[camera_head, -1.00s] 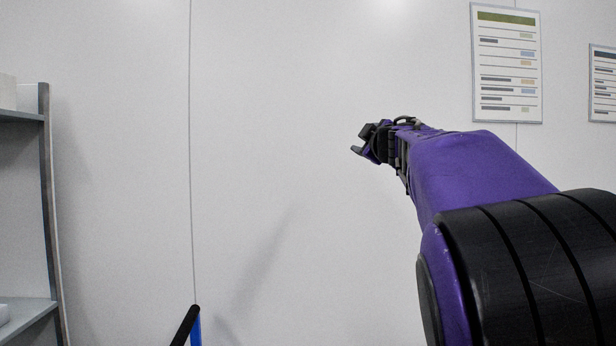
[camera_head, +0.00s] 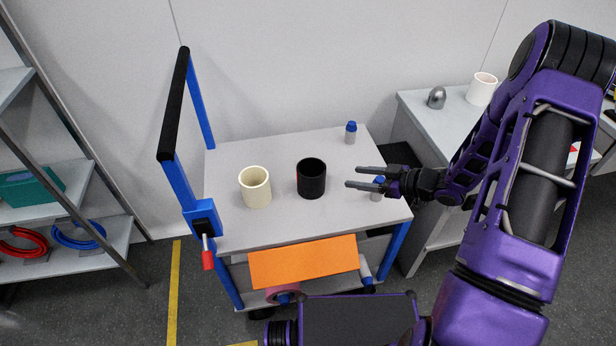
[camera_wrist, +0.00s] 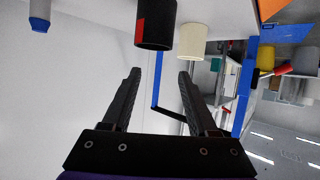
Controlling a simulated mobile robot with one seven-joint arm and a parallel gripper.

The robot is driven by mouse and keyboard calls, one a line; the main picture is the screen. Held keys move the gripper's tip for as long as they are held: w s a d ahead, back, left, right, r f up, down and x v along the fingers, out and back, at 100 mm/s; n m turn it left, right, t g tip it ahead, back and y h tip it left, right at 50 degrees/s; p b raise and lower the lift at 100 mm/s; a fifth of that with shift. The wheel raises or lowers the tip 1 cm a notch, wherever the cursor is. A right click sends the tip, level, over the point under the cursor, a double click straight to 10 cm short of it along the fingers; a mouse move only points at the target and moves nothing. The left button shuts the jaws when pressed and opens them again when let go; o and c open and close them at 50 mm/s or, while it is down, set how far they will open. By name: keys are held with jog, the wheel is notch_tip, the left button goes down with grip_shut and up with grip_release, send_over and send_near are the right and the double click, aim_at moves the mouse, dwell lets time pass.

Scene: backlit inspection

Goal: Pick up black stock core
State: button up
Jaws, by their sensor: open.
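The black stock core (camera_head: 311,178), a short black cylinder with an open top, stands upright on the grey cart top (camera_head: 290,232). In the wrist view the black core (camera_wrist: 157,27) is at the top, beyond the fingertips, and shows a red patch on its side. My gripper (camera_head: 357,178) is open and empty, to the right of the core and apart from it. In the wrist view both fingers of my gripper (camera_wrist: 160,75) show, spread with a clear gap between them.
A cream core (camera_head: 256,188) stands left of the black one. Blue-capped bottles stand at the cart's back (camera_head: 351,132) and behind my gripper (camera_head: 377,190). The cart's blue-and-black handle (camera_head: 176,105) rises at left. A side table (camera_head: 430,122) holds a white cylinder (camera_head: 482,89).

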jog(key=b, duration=0.2)
send_near(299, 175)
jog(key=w+a+f, duration=0.2)
jog(key=w, duration=0.1)
jog(key=x, duration=0.4)
jog(key=shift+s+a, duration=0.25)
jog(key=shift+s, duration=0.1)
jog(key=shift+w+a+f, duration=0.15)
jog(key=shift+w+a, duration=0.05)
jog(key=shift+w, duration=0.05)
grip_shut()
